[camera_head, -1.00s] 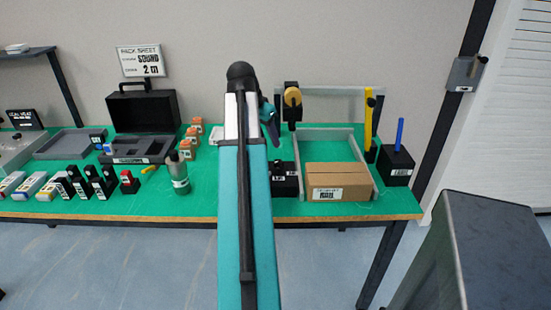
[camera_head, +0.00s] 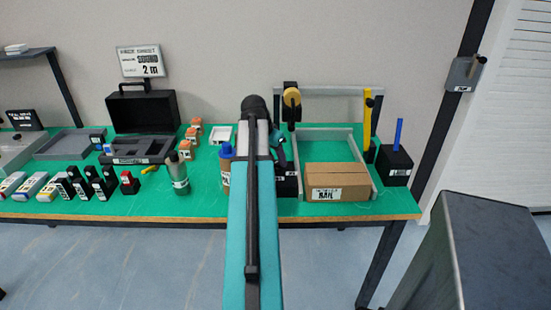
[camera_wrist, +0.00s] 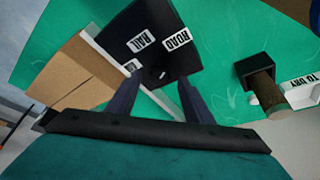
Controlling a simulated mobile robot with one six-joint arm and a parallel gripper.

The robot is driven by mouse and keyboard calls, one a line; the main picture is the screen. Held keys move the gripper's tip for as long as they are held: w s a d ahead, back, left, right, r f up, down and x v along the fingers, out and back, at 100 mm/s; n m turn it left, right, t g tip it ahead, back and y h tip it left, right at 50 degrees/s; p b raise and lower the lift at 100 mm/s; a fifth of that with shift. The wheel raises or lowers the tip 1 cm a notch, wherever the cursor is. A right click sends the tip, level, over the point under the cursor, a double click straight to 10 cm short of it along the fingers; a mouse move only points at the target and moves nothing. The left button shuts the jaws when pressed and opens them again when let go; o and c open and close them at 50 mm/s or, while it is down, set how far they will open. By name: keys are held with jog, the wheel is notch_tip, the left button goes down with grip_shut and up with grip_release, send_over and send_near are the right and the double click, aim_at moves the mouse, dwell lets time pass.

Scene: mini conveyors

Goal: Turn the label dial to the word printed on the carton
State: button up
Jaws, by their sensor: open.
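The brown carton (camera_head: 342,175) sits on the green bench, and the large word on its white label (camera_head: 327,194) appears to read RAIL. The carton also shows at the left of the wrist view (camera_wrist: 62,75). The black dial block (camera_head: 290,187) stands just left of the carton, partly hidden by my arm. In the wrist view the block (camera_wrist: 180,58) carries the words RAIL and ROAD and a third, unreadable label. A small white mark shows near the dial's place, but its setting is unclear. My gripper (camera_wrist: 158,82) is open over the block's near edge, with nothing between its fingers.
A grey frame (camera_head: 357,150) borders the carton. A yellow upright (camera_head: 368,118) and a black box with a blue rod (camera_head: 396,165) stand to the right. A blue-capped bottle (camera_head: 226,165) is left of my arm. A brown-handled holder (camera_wrist: 262,83) lies right of my gripper.

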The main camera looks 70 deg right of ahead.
jog(key=shift+s+d+f, duration=0.1)
jog(key=shift+d+f, duration=0.1)
jog(key=shift+f, duration=0.3)
jog(key=c, duration=1)
jog(key=shift+c, duration=0.2)
jog(key=shift+n, duration=0.5)
jog(key=n+t+p, duration=0.1)
jog(key=n, duration=0.1)
jog(key=n+t+p, duration=0.1)
jog(key=n, duration=0.1)
jog(key=shift+s, duration=0.35)
jog(key=n+t, duration=0.1)
jog(key=n, duration=0.2)
jog(key=n+t+p, duration=0.1)
jog(key=n, duration=0.2)
jog(key=shift+s+d+n+y+p, duration=0.1)
jog(key=shift+s+n+y+p, duration=0.1)
jog(key=shift+n+y+p, duration=0.1)
